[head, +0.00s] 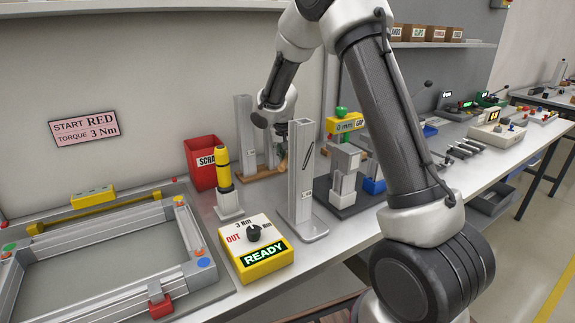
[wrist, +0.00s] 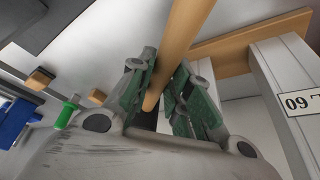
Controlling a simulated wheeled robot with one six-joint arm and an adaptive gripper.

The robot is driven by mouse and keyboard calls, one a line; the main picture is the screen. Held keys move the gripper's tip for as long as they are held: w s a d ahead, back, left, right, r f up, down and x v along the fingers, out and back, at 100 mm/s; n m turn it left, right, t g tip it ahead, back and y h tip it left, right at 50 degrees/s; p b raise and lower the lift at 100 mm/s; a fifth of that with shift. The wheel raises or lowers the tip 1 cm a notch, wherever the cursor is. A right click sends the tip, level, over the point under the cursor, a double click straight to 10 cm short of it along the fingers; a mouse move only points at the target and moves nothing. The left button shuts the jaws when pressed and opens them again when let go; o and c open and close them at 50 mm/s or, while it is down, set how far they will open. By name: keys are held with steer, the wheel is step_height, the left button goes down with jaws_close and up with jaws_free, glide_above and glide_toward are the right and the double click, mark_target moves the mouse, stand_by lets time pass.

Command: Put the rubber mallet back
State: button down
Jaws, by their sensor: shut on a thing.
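The rubber mallet shows as a round wooden handle (wrist: 186,28) in the wrist view, running up and away between my fingers. My gripper (wrist: 168,88) is shut on this handle, with a green-padded finger on each side. I cannot make out the mallet's head. In the head view my gripper (head: 281,131) is small and partly hidden behind a grey upright post (head: 302,180). A bit of wood (head: 282,163) shows just below it, perhaps the handle. A wooden bar (wrist: 235,40) and a pale post (wrist: 283,85) with a number label stand close by in the wrist view.
A second grey post (head: 243,125) stands behind, near a red scrap bin (head: 202,170). A yellow-topped tool (head: 222,168) and a yellow control box (head: 263,265) reading READY are in front. A press-like fixture (head: 345,165) stands right of the posts. An aluminium frame (head: 100,285) fills the left.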

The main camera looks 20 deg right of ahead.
steer(key=shift+f, duration=1.8)
steer(key=shift+f, duration=0.1)
steer(key=c, duration=1.3)
jaws_free()
steer(key=v, duration=1.1)
steer(key=shift+s+a+r, duration=0.1)
steer(key=shift+r, duration=0.25)
steer(key=shift+s+r, duration=0.1)
steer(key=shift+r, duration=0.15)
